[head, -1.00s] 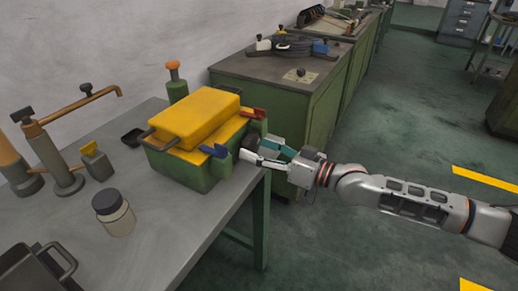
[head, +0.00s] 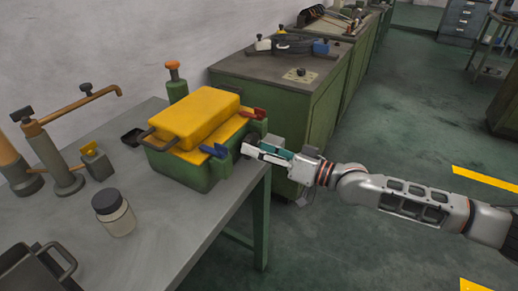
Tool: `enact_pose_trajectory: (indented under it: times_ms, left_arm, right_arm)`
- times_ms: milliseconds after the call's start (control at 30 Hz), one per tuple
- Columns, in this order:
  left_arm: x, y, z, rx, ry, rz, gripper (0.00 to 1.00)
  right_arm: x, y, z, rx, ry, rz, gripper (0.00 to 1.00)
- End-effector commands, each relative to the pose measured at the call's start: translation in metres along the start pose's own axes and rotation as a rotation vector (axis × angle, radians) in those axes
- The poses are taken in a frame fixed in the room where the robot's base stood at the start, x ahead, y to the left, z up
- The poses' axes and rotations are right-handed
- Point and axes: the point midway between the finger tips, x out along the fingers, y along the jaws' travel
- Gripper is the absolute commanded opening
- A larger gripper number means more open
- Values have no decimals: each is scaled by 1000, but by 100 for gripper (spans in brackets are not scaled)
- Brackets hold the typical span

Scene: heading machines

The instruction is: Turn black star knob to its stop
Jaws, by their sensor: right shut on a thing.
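A green box with a yellow top (head: 196,118) sits at the right end of the grey workbench. The black star knob (head: 247,141) is on the box's right side, mostly hidden behind my fingers. My right gripper (head: 254,148) reaches in from the right and is shut on the knob, with its fingers at the side of the box. The knob's exact angle cannot be told. My left gripper is not in view.
A blue lever (head: 215,151) and a red lever (head: 254,113) stick out close to my right gripper. A jar (head: 114,212), a small yellow-topped block (head: 95,160) and a grey bin (head: 35,272) stand on the bench (head: 175,235). A green cabinet (head: 312,130) stands behind.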

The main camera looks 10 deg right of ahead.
Motion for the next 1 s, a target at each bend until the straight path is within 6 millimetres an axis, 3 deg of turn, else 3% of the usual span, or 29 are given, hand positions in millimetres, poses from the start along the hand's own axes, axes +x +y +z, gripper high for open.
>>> enact_pose_trajectory:
  times_ms: [500, 1000]
  left_arm:
    - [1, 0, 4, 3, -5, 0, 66]
    - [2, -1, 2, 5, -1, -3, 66]
  right_arm:
    - [0, 0, 0, 343, -6, 2, 28]
    - [0, 0, -1, 421, -7, 2, 28]
